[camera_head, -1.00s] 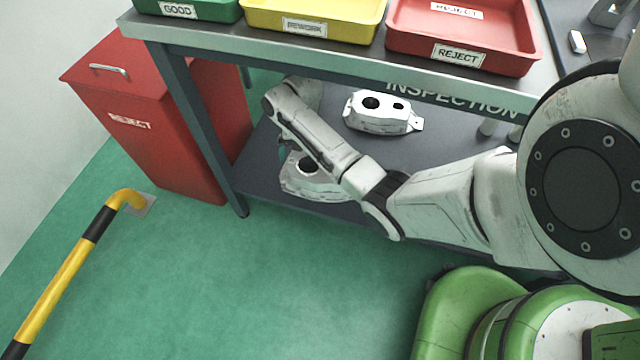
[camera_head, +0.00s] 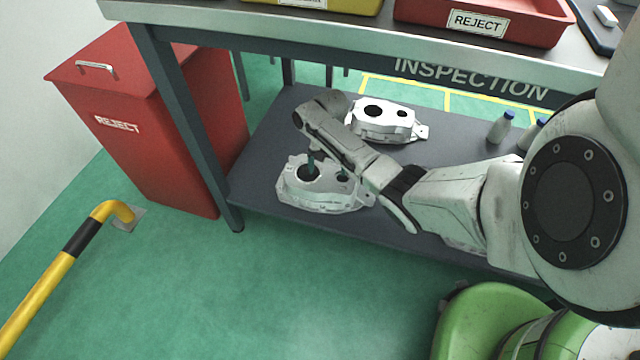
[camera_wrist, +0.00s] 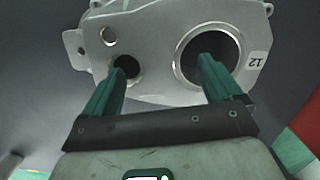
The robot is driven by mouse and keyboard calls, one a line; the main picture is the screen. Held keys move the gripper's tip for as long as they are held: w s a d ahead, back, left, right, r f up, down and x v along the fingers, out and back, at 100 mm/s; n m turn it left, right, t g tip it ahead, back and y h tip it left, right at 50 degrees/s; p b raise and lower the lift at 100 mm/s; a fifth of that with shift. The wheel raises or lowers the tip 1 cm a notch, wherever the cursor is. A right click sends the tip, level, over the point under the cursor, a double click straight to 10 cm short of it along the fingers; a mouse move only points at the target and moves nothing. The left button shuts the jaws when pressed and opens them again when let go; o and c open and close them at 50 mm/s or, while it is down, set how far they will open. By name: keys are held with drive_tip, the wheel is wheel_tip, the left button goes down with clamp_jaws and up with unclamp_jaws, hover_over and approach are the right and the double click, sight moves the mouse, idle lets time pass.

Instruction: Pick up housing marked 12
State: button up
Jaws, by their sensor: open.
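The housing marked 12 (camera_wrist: 150,35) is a silver-grey casting with one large round bore and a smaller hole. Its label 12 (camera_wrist: 257,61) appears upside down beside the bore. In the head view a matching housing (camera_head: 318,196) sits on the near part of the lower shelf under my gripper. My gripper (camera_wrist: 165,68) is open and empty, with green fingers spread. In the wrist view one fingertip overlaps the large bore and the other the small hole. In the head view my gripper (camera_head: 327,166) points down at the housing; whether the tips touch it cannot be told.
A second housing (camera_head: 384,132) sits farther back on the lower shelf (camera_head: 262,165). Bottles (camera_head: 500,128) stand at the right. The bench top edge (camera_head: 300,38) overhangs above. A red reject bin (camera_head: 140,125) and yellow rail (camera_head: 60,265) are at the left.

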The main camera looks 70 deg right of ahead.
sight(328, 175)
wheel_tip(328, 175, down, 4)
drive_tip(key=b, duration=0.2)
drive_tip(key=shift+s+f+b, duration=0.1)
drive_tip(key=shift+f+b, duration=0.15)
drive_tip(key=shift+b, duration=0.1)
drive_tip(key=shift+a, duration=0.1)
drive_tip(key=shift+c, duration=0.2)
clamp_jaws()
idle(0.4)
drive_tip(key=shift+r, duration=0.2)
